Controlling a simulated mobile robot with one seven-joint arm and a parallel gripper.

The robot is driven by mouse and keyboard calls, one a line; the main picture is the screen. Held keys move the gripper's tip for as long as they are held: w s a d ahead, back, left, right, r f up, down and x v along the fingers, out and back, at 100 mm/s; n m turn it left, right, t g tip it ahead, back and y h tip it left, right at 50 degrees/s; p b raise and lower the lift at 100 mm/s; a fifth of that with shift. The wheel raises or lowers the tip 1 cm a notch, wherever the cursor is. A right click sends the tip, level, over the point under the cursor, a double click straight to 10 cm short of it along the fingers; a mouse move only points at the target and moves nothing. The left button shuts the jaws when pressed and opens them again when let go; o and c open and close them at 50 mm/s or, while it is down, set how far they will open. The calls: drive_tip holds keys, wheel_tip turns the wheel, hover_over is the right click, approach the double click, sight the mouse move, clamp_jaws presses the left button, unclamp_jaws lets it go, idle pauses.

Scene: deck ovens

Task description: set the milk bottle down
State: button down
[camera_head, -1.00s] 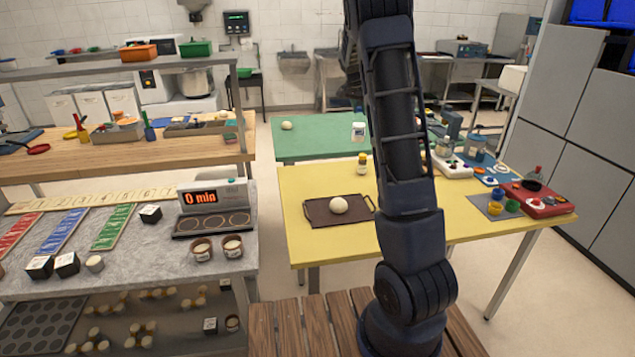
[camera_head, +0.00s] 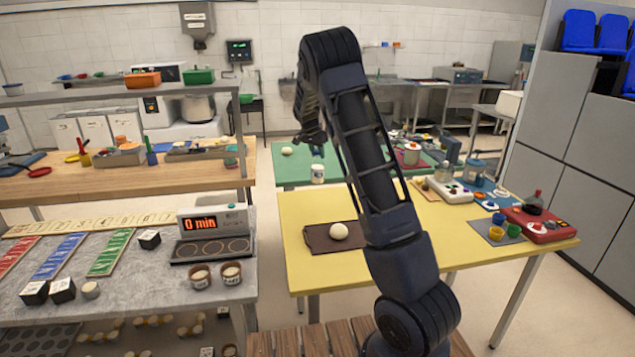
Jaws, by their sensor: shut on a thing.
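The milk bottle (camera_head: 318,173) is small, whitish and upright, directly under my gripper (camera_head: 317,154). My arm rises from the front, bends at the top and reaches down to it. My gripper is shut on the bottle's top; the fingertips are small and dark, so their exact grip is hard to see. The bottle shows against the front edge of the green table (camera_head: 290,173), just beyond the yellow table (camera_head: 300,208). I cannot tell whether its base touches a surface.
A dark tray (camera_head: 315,240) with a dough ball (camera_head: 339,231) lies on the yellow table. Another dough ball (camera_head: 287,150) is on the green table. A red device (camera_head: 540,227) and several small items crowd the yellow table's right side. My arm hides its middle.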

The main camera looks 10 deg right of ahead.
sight(317, 178)
wheel_tip(317, 178, down, 12)
drive_tip(key=shift+f, duration=0.15)
idle(0.4)
drive_tip(key=shift+f, duration=0.1)
drive_tip(key=c, duration=1.1)
unclamp_jaws()
drive_tip(key=shift+o, duration=0.2)
